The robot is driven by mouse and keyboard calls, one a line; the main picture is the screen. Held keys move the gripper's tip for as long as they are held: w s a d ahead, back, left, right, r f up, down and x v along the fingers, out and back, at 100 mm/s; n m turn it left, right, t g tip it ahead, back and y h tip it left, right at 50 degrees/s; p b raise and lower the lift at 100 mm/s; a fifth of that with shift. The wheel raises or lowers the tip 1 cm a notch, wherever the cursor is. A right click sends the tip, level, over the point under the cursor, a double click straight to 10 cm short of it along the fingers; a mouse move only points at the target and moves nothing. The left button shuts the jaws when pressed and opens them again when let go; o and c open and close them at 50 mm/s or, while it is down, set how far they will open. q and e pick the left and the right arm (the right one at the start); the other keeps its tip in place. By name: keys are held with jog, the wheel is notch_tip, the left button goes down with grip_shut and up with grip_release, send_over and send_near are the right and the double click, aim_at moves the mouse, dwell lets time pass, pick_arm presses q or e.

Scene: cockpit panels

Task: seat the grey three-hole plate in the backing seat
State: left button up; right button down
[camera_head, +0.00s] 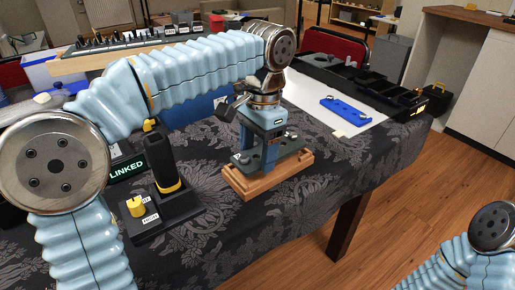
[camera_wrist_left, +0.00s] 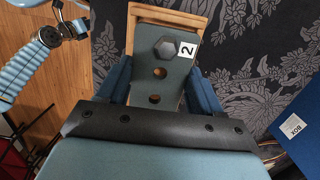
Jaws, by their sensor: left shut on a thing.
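The grey three-hole plate (camera_wrist_left: 176,88) lies between the blue fingers of my left gripper (camera_wrist_left: 158,88), which is shut on it. Two round holes show, with a dark hexagonal piece and a white "2" label at the far end. In the head view my left gripper (camera_head: 258,157) points down over the plate (camera_head: 291,151), which is over the wooden backing seat (camera_head: 270,181). The seat's wooden rim also shows around the plate's far end in the left wrist view (camera_wrist_left: 167,16). I cannot tell whether the plate is fully down. My right gripper is out of view.
A black control box with a lever (camera_head: 160,165) and yellow knob stands left of the seat. A blue bracket (camera_head: 347,109) lies on a white sheet at the right, before a black tray (camera_head: 350,82). Patterned cloth (camera_head: 330,175) lies bare right of the seat.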

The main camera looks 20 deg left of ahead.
pick_arm(q)
jog(key=shift+r+p, duration=0.1)
jog(key=shift+p, duration=0.2)
jog(key=shift+f+b, duration=0.75)
jog(key=shift+f, duration=0.4)
jog(key=o, duration=1.3)
notch_tip(320, 180, up, 14)
jog(key=w+p, duration=0.1)
jog(key=p, duration=0.2)
jog(key=shift+d+p, duration=0.35)
jog(key=shift+p, duration=0.05)
jog(key=shift+f, duration=0.1)
